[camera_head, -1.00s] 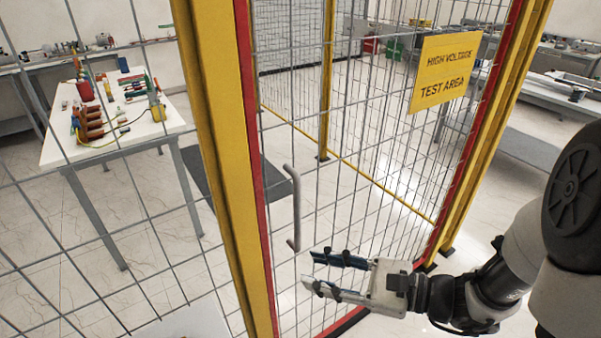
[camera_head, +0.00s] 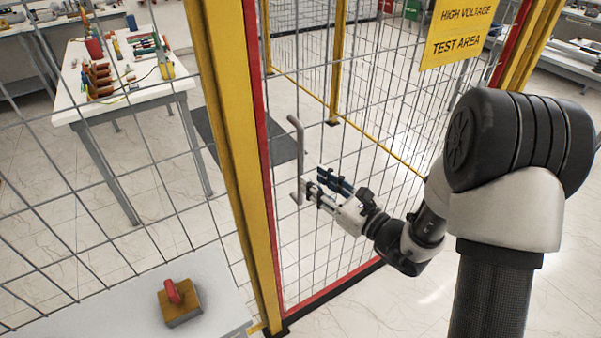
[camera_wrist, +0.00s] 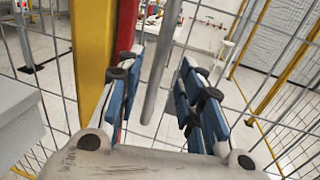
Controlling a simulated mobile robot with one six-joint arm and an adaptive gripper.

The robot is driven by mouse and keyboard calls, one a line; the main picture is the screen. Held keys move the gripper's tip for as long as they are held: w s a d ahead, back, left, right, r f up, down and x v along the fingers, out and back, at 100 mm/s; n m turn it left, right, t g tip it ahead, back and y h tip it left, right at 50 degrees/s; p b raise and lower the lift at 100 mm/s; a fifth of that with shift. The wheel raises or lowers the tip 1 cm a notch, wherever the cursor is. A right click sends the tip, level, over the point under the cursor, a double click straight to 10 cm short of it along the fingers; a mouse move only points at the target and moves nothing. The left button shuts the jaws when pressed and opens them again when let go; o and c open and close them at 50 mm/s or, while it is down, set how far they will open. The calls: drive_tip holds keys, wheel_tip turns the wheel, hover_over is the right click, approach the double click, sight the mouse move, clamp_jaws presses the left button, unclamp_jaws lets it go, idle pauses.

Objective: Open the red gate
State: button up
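The red gate (camera_head: 258,120) is a wire mesh panel in a red frame, standing in line with the yellow posts and looking shut. A grey bar handle (camera_head: 300,150) runs upright near its left edge. My gripper (camera_head: 312,181) is at the handle's lower part. In the wrist view, my gripper (camera_wrist: 155,95) has its blue-padded fingers spread wide. The handle (camera_wrist: 158,70) shows between them, nearer the left finger, with a gap to the right finger. I cannot tell whether the left finger touches it.
A yellow post (camera_head: 225,120) stands left of the gate. A yellow sign (camera_head: 460,32) hangs on the mesh at upper right. A pale table (camera_head: 220,290) at lower left holds a box with a red knob (camera_head: 178,300). Another table (camera_head: 125,75) stands behind the mesh.

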sight(303, 172)
drive_tip(key=b+x, duration=0.1)
drive_tip(key=x, duration=0.5)
drive_tip(key=shift+w+a, duration=0.1)
drive_tip(key=shift+a, duration=0.1)
clamp_jaws()
idle(0.6)
